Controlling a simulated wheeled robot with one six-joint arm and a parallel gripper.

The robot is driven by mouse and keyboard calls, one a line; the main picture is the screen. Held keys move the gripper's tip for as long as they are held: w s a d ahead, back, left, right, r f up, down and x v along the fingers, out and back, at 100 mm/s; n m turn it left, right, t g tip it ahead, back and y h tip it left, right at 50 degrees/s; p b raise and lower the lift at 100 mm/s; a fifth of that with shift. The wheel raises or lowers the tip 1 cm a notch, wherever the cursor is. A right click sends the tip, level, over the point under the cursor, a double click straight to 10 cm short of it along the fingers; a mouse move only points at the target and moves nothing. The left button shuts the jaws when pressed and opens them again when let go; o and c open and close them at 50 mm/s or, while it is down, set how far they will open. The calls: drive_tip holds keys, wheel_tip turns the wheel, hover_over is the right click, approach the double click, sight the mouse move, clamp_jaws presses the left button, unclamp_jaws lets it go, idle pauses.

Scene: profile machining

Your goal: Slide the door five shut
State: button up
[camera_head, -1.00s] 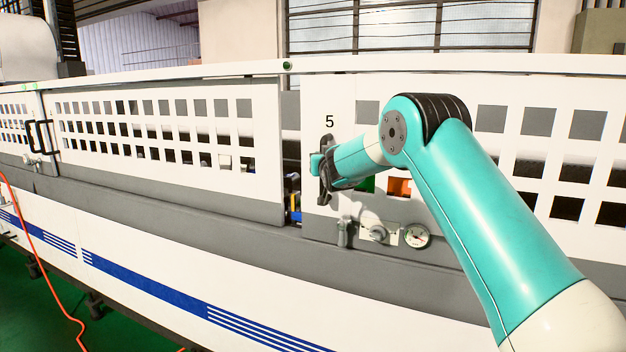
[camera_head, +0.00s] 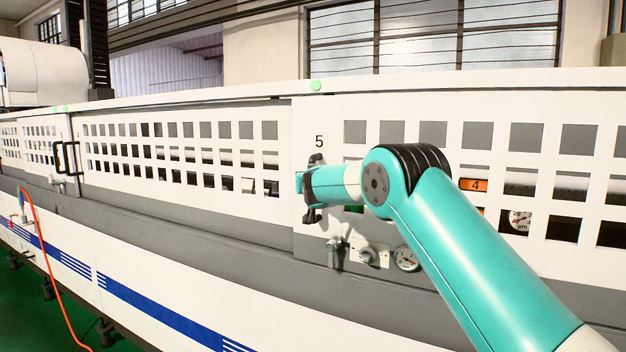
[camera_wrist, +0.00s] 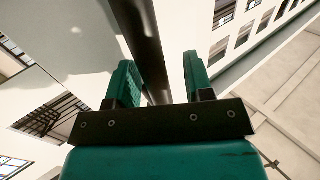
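Door five (camera_head: 330,105) is a white panel with square holes and a "5" above its handle. Its left edge meets the neighbouring panel (camera_head: 190,115), with no dark gap visible between them. The black upright handle (camera_head: 311,213) is by that edge, and my gripper (camera_head: 306,186) is at it. In the wrist view the dark handle bar (camera_wrist: 146,45) passes between the two teal fingers of my gripper (camera_wrist: 160,80). The bar is close to the left finger, and clear space shows to the right finger. Whether the left finger touches it I cannot tell.
A gauge (camera_head: 406,258) and a valve fitting (camera_head: 367,255) sit below the handle. A second door handle (camera_head: 67,158) is at the left. A red hose (camera_head: 45,255) hangs at the front left. A bright green light (camera_head: 316,86) is on the top rail.

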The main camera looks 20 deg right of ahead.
drive_tip(key=b+v, duration=0.7)
drive_tip(key=v, duration=1)
drive_tip(key=shift+s, duration=0.2)
drive_tip(key=shift+a, duration=0.15)
